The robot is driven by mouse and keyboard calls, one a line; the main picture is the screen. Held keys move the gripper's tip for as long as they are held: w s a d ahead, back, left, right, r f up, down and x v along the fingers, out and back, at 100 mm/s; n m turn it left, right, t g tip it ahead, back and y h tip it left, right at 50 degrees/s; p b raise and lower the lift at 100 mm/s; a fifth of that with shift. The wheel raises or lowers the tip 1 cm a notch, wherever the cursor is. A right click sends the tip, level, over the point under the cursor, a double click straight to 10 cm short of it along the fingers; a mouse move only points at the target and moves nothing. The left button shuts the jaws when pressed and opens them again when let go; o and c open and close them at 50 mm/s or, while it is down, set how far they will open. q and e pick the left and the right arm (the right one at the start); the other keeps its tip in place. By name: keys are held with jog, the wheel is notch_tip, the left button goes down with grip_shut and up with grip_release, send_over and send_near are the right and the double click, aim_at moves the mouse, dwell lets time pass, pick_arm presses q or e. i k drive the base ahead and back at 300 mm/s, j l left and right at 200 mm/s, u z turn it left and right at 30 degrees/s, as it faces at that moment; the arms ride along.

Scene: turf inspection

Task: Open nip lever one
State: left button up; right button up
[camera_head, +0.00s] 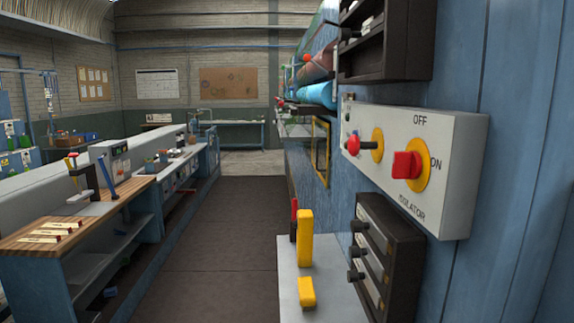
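Nip lever one cannot be picked out with certainty. A small red ball knob (306,57) shows beside the blue and dark red rollers (318,94) of the blue machine, too small to tell whether it belongs to a nip lever. Nearer, an upright yellow handle (305,238) stands on a pale grey panel, with a red handle (294,214) just behind it and a short yellow block (307,292) in front. No label shows on these handles. Neither of my grippers is in view.
A white isolator box (450,160) with a red switch (407,165) juts from the machine wall at right. Dark racks (390,255) sit below and above it. A long wood-topped bench (60,232) runs along the left. The dark aisle floor (215,235) between is clear.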

aim_at(307, 57)
jog(key=i+j+z, duration=0.1)
jog(key=i+j, duration=0.25)
jog(key=i+j+z, duration=0.1)
jog(key=i+j, duration=0.25)
jog(key=j, duration=0.15)
jog(key=i+j+z, duration=0.1)
jog(key=i+j, duration=0.25)
jog(key=j, duration=0.15)
